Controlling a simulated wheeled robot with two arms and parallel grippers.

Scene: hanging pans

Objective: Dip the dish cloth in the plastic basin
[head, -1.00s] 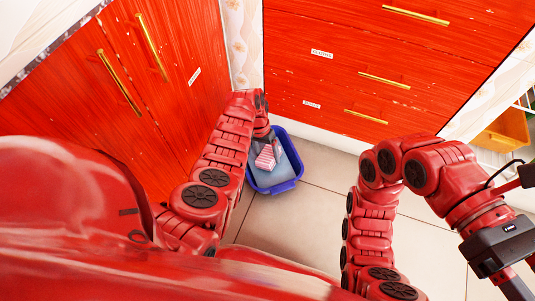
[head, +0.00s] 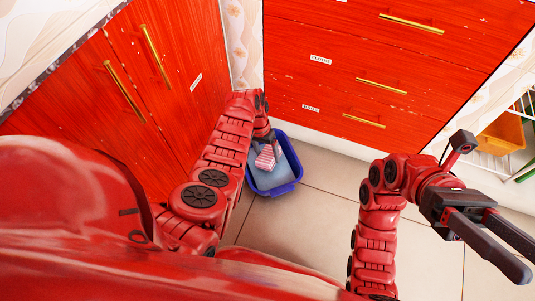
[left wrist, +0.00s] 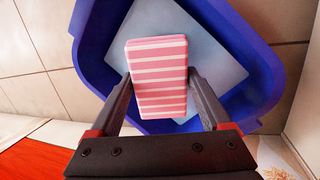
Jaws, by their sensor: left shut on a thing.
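The dish cloth (head: 266,159) is a pink and white striped block. In the left wrist view the cloth (left wrist: 158,85) lies between the two fingers of my left gripper (left wrist: 160,75), which is shut on it. The plastic basin (head: 275,189) is blue and stands on the floor in the corner. It holds a pale blue-grey surface that looks like water. The cloth is over or inside the basin; I cannot tell whether it touches the water. My right gripper (head: 506,245) is empty, its fingers apart, at the right of the head view, far from the basin.
Red cabinets with gold handles (head: 380,86) stand behind and left of the basin, close to my left arm. A white rack with an orange bin (head: 503,138) stands at far right. The tiled floor (head: 315,200) right of the basin is clear.

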